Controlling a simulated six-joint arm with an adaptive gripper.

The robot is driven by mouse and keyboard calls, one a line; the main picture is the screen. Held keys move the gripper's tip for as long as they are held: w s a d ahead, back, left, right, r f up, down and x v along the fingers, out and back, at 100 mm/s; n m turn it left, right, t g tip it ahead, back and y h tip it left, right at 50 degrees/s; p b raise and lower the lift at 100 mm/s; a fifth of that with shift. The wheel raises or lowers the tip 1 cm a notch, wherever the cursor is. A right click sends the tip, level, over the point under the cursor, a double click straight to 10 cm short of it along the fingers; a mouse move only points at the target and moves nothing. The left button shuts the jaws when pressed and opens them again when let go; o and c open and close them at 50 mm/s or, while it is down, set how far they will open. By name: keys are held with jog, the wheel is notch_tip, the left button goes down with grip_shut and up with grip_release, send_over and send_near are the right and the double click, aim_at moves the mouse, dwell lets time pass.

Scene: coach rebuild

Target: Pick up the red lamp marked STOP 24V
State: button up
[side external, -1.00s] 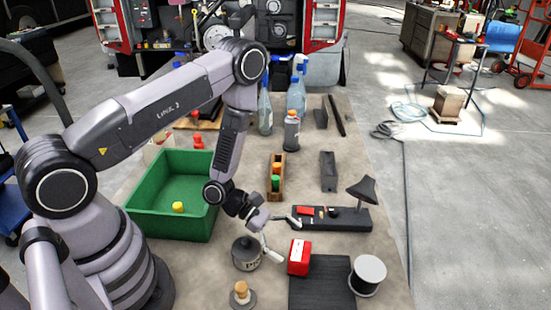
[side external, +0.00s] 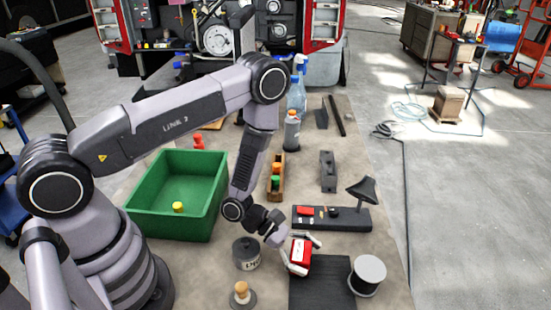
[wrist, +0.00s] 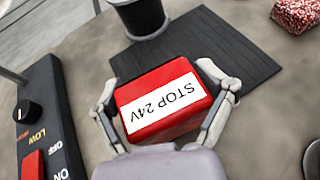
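The red lamp (wrist: 180,122) has a white label reading STOP 24V, upside down in the wrist view. In the side view the lamp (side external: 300,252) sits at the back left edge of the dark mat. My gripper (wrist: 160,95) has one finger on each side of the lamp, spread wide.
A switch panel (side external: 335,218) with a black cone lies just behind the lamp. A dark mat (side external: 322,285) and a white-topped spool (side external: 368,270) are to the right. A dark pot (side external: 246,252) stands to the left. A green bin (side external: 150,225) is further left.

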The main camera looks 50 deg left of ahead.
jog(key=shift+c, duration=1.1)
